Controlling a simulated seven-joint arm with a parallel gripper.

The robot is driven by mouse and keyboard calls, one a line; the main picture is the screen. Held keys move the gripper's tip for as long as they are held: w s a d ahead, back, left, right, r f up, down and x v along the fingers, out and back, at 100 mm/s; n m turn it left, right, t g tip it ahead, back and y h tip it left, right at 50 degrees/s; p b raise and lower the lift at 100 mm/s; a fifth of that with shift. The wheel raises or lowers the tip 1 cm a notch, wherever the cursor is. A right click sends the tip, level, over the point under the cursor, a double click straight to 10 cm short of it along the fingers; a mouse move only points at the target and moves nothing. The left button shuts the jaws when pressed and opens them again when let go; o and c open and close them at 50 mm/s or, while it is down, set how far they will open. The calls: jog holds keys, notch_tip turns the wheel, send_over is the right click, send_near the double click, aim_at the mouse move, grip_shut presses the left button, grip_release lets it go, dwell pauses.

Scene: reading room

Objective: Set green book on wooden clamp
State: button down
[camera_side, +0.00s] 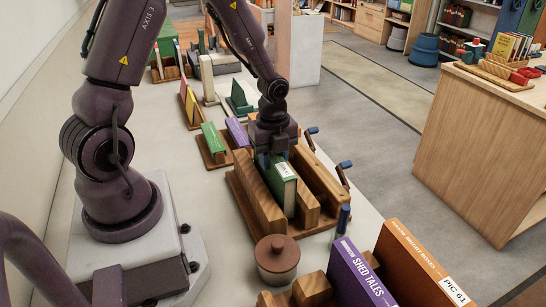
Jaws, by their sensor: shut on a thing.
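The green book (283,189) stands upright within the wooden clamp (258,198), between its wooden blocks. A white label shows at the book's top end. My gripper (274,160) is directly above and shut on the top of the green book. The clamp has wooden jaws and blue-handled screws on its right side. The book's lower edge is hidden by the clamp, so I cannot tell whether it touches the clamp's base.
A lidded brown pot (277,259) stands just in front of the clamp. A purple book (356,275) and an orange book (418,262) stand at the front right. Another green book (213,143) and a small purple book (237,131) stand in a wooden holder behind the clamp.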

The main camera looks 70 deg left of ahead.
jog(key=shift+f, duration=0.2)
dwell(0.5)
jog(key=c, duration=0.7)
grip_release()
jog(key=shift+r, duration=0.1)
jog(key=shift+r, duration=4.4)
